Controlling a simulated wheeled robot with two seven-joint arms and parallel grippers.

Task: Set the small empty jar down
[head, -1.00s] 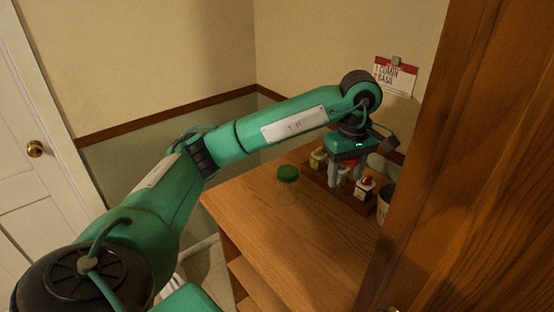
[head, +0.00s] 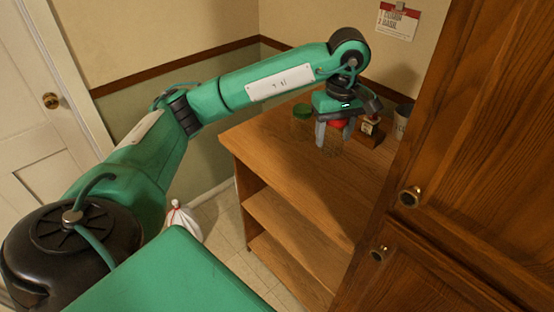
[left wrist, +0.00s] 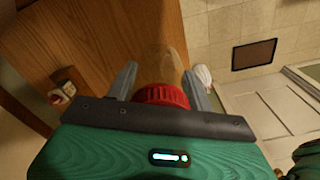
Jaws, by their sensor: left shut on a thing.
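My left gripper (head: 334,136) is shut on a small clear jar (head: 331,146) with a red lid (head: 338,123). The fingers point down and hold the jar at its sides, just below the lid. In the left wrist view the red lid (left wrist: 160,96) sits between the fingers, with the clear, empty-looking body (left wrist: 162,65) beyond it. The jar is over the wooden counter (head: 290,160); whether its base touches the wood I cannot tell. My right gripper is not in view.
The rack with a small jar (head: 370,127) and a pale cup (head: 402,119) are to the right. A wooden cabinet (head: 475,120) rises at right. The counter's front is clear.

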